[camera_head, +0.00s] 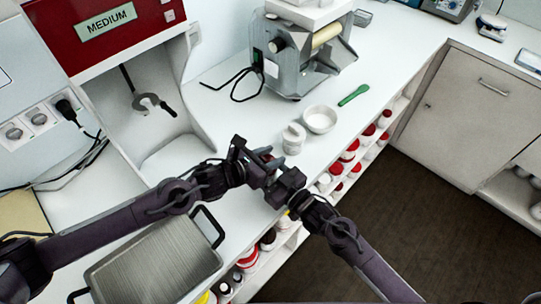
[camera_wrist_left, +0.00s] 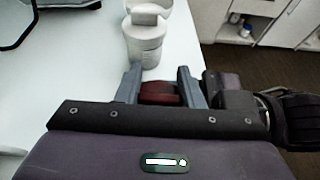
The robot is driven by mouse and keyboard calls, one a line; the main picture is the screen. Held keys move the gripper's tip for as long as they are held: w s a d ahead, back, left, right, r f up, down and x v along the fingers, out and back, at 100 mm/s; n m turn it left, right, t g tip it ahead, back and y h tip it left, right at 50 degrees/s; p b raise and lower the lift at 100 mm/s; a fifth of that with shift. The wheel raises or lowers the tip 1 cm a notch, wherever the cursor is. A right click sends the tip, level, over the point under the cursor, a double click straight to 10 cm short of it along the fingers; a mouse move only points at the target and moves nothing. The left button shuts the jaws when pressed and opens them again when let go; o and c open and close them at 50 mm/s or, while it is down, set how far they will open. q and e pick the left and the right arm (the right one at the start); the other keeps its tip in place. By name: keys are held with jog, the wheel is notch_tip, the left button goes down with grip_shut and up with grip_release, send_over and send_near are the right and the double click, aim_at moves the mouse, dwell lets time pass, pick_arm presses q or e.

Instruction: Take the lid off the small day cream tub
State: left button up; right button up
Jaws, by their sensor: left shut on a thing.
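My left gripper (camera_head: 262,160) is shut on a dark red thing (camera_wrist_left: 160,93), seen between its two fingers in the left wrist view. It may be a tub's lid, but I cannot tell what is beneath it. My right gripper (camera_head: 284,186) is close against the left one, at its lower right in the head view. Its fingertips are hidden, so its opening is unclear. A white lidded tub (camera_head: 293,139) stands upright on the counter just beyond the grippers, and also shows in the left wrist view (camera_wrist_left: 144,45). I cannot read a label on it.
A white bowl (camera_head: 320,119) and a green spatula (camera_head: 353,95) lie beyond the tub. A grey roller mill (camera_head: 305,50) stands at the back. A metal tray (camera_head: 155,262) is at the front left. Several red-lidded tubs (camera_head: 349,151) fill shelves under the counter edge.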

aim_at(270, 160)
pick_arm(q)
jog(key=shift+s+d+r, duration=0.1)
jog(key=shift+r, duration=0.85)
pick_arm(e)
jog(key=shift+w+d+f, duration=0.2)
jog(key=shift+d+f, duration=0.05)
jog(key=shift+d, duration=0.1)
pick_arm(q)
jog(key=shift+r, duration=0.15)
jog(key=shift+c, duration=0.5)
pick_arm(e)
jog(key=shift+s+a, duration=0.1)
jog(key=shift+s, duration=0.05)
jog(key=shift+a+r, duration=0.1)
pick_arm(q)
jog(key=shift+r, duration=1.95)
pick_arm(e)
jog(key=shift+a, duration=0.1)
jog(key=o, duration=1.5)
jog(key=shift+r, duration=0.1)
jog(key=shift+s, duration=0.1)
